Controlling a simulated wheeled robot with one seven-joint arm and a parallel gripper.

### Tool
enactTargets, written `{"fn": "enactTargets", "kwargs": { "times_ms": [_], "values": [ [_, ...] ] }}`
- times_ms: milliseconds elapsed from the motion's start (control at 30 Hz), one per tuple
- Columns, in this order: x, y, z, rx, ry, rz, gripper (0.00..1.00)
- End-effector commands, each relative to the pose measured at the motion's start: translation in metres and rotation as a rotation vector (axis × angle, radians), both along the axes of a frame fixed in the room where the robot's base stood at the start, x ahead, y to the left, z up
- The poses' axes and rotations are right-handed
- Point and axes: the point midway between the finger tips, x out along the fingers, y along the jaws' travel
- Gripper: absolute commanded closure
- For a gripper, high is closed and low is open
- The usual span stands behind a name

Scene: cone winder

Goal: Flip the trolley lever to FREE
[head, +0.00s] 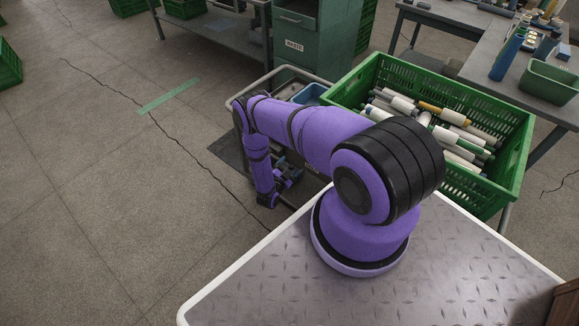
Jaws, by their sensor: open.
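The trolley (258,82) stands ahead of me, its bent tube rail showing beyond my purple arm. A green crate full of cones and tubes (490,92) sits on its right part. My gripper (289,178) hangs low on the near left side of the trolley, at the end of my bent arm. It is open, small and dark in the picture. I cannot make out the lever; my arm and gripper cover much of that side of the trolley. Whether the gripper touches anything there cannot be told.
A green cabinet marked WASTE (303,42) stands behind the trolley. A blue bin (311,94) sits beside the crate. A workbench (458,20) with bottles and a green tray (549,86) is at the upper right.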

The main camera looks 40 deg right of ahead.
Motion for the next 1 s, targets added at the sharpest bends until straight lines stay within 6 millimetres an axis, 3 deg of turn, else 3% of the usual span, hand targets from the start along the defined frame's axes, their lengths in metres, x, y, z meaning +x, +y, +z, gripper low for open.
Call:
{"fn": "enactTargets", "kwargs": {
  "times_ms": [367, 400, 600, 700, 1000],
  "values": [
    [0.003, -0.006, 0.0, 0.001, 0.0, 0.001, 0.21],
    [0.003, -0.006, 0.0, 0.001, 0.0, 0.001, 0.23],
    [0.002, -0.006, 0.0, 0.001, 0.0, 0.001, 0.69],
    [0.003, -0.006, 0.0, 0.0, 0.001, 0.001, 0.87],
    [0.002, -0.013, -0.003, 0.005, -0.015, -0.001, 0.88]
  ]
}}
